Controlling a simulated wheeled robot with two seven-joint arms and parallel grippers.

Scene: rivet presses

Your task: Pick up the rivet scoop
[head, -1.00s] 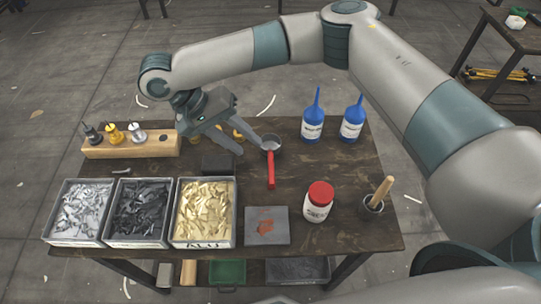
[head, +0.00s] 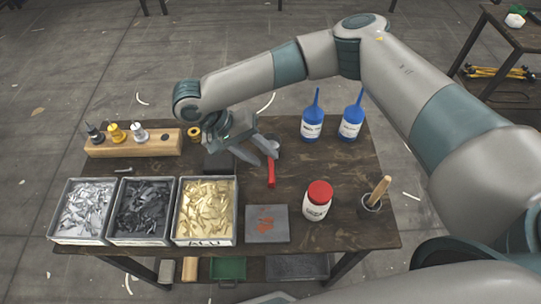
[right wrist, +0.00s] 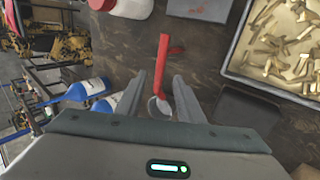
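The rivet scoop lies on the dark table, its red handle (head: 271,176) pointing toward the front; in the head view its metal bowl is mostly hidden behind my fingers. My right gripper (head: 264,160) is open, its fingers at the bowl end of the scoop. In the right wrist view, the red handle (right wrist: 164,52) extends beyond the fingertips, and the grey bowl (right wrist: 160,107) lies between the two spread fingers. I cannot tell if the fingers touch it. My left gripper is not in view.
Bins of silver (head: 86,208), dark (head: 143,212) and gold pieces (head: 206,208) stand front left. A grey plate (head: 267,236), a red-lidded jar (head: 318,200) and a cup with a wooden handle (head: 372,203) stand in front. Two blue bottles (head: 312,124) stand behind, right of the scoop.

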